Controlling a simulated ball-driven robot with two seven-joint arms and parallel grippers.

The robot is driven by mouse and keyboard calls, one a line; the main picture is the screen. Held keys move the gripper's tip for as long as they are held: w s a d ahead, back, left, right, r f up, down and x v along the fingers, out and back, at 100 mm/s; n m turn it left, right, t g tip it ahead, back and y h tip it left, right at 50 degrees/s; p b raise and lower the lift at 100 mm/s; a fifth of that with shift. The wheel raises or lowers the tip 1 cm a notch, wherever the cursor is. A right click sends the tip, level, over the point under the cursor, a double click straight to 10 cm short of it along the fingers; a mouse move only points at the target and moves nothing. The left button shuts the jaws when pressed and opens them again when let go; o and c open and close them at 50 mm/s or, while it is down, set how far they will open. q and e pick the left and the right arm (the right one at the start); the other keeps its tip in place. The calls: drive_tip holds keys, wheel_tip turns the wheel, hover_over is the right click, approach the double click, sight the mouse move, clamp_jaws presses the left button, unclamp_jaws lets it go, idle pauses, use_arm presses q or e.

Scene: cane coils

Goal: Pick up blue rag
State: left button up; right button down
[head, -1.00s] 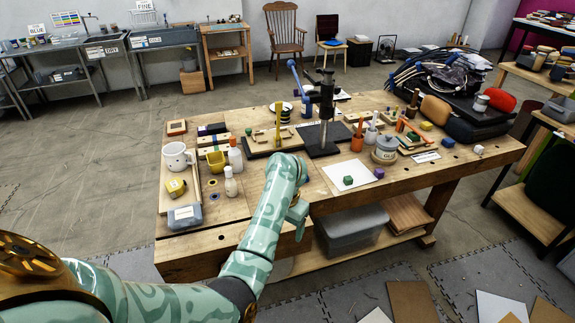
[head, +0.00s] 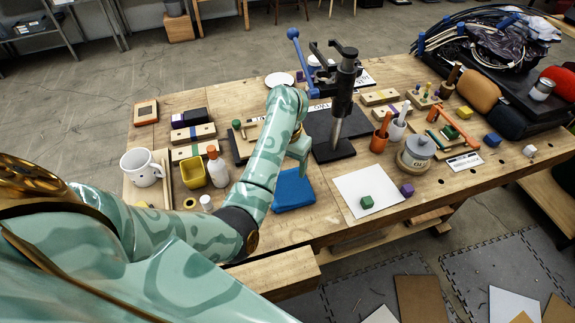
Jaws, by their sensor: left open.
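The blue rag (head: 293,190) lies folded and flat on the wooden workbench (head: 325,218), close to its front edge. My left arm crosses in front of the bench, and its gripper (head: 301,152) hangs just behind and above the rag. The gripper is open and seems apart from the rag. Its fingers are small and partly hidden by the wrist. My right gripper is not in view.
A black press (head: 342,105) stands behind the gripper. A white sheet (head: 368,190) with a green cube (head: 367,202) lies right of the rag. A white-and-orange bottle (head: 217,168), yellow cup (head: 193,172) and white mug (head: 141,167) stand left of my arm.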

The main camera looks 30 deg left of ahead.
use_arm(q)
drive_tip(key=f+b, duration=0.4)
drive_tip(key=f, duration=0.1)
drive_tip(key=f+b, duration=0.3)
drive_tip(key=shift+w+a+f, duration=0.15)
drive_tip(key=shift+w+f, duration=0.1)
drive_tip(key=shift+f+b, duration=0.5)
drive_tip(key=shift+b, duration=0.05)
drive_tip(key=shift+f, duration=0.1)
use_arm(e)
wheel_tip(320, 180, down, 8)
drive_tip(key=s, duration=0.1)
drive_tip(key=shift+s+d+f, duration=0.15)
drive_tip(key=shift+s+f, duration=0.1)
use_arm(q)
drive_tip(key=shift+f, duration=0.1)
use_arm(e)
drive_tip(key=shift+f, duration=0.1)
